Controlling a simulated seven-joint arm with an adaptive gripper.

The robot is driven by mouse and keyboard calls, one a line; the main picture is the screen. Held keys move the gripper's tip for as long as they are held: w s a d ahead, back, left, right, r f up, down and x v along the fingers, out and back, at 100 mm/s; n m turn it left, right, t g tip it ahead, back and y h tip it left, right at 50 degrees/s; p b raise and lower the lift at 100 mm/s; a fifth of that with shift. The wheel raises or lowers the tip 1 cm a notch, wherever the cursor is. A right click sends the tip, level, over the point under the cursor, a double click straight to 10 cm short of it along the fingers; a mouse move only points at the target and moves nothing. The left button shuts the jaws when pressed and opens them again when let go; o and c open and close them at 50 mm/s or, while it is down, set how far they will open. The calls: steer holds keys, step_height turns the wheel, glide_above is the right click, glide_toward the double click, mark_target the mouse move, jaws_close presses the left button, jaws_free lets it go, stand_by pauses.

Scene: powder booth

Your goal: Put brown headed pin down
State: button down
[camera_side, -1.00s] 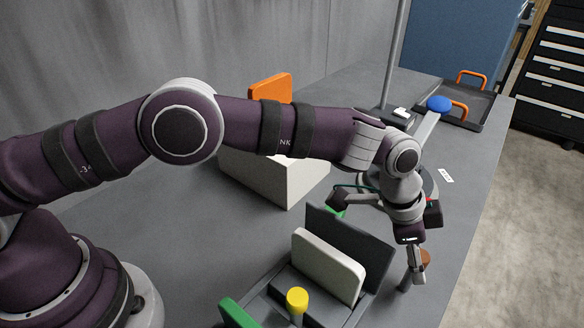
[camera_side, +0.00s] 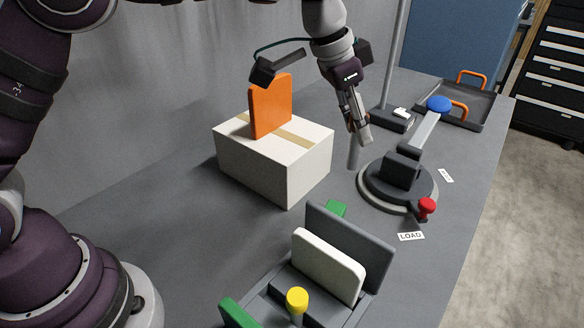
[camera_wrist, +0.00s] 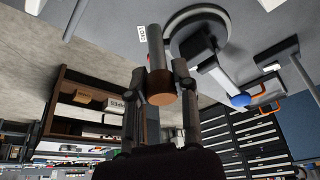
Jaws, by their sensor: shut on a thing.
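My gripper (camera_side: 357,130) is shut on the brown headed pin and holds it in the air, left of the round turntable (camera_side: 368,200) in the side view. The pin's grey shaft (camera_side: 353,153) points down below the fingers, near upright. In the wrist view, the brown head (camera_wrist: 161,88) sits between the two fingers of my gripper (camera_wrist: 160,76), and the grey shaft (camera_wrist: 155,46) extends away from the camera. In the side view the fingers mostly hide the head.
The turntable carries an arm with a blue knob (camera_side: 438,104); a red knob (camera_side: 427,207) is at its front. A white box (camera_side: 262,165) bears an orange panel (camera_side: 270,105). A rack holds panels (camera_side: 328,268) beside a yellow-topped pin (camera_side: 297,300). A pole (camera_side: 393,60) stands behind.

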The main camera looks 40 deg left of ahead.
steer(key=s+a+f+n+y, duration=0.15)
steer(key=s+a+n, duration=0.3)
steer(key=a, duration=0.85)
steer(key=s+a+f+n+y, duration=0.15)
steer(key=s+a+n, duration=0.3)
steer(key=a, duration=0.95)
steer(key=s+a+f, duration=0.4)
steer(key=s+a, duration=0.3)
steer(key=s, duration=0.1)
steer(key=shift+n+t+y, duration=0.3)
steer(key=shift+t+y, duration=0.1)
steer(key=f, duration=0.7)
steer(key=shift+s, duration=0.25)
steer(key=shift+f, duration=0.15)
steer(key=c, duration=0.9)
jaws_free()
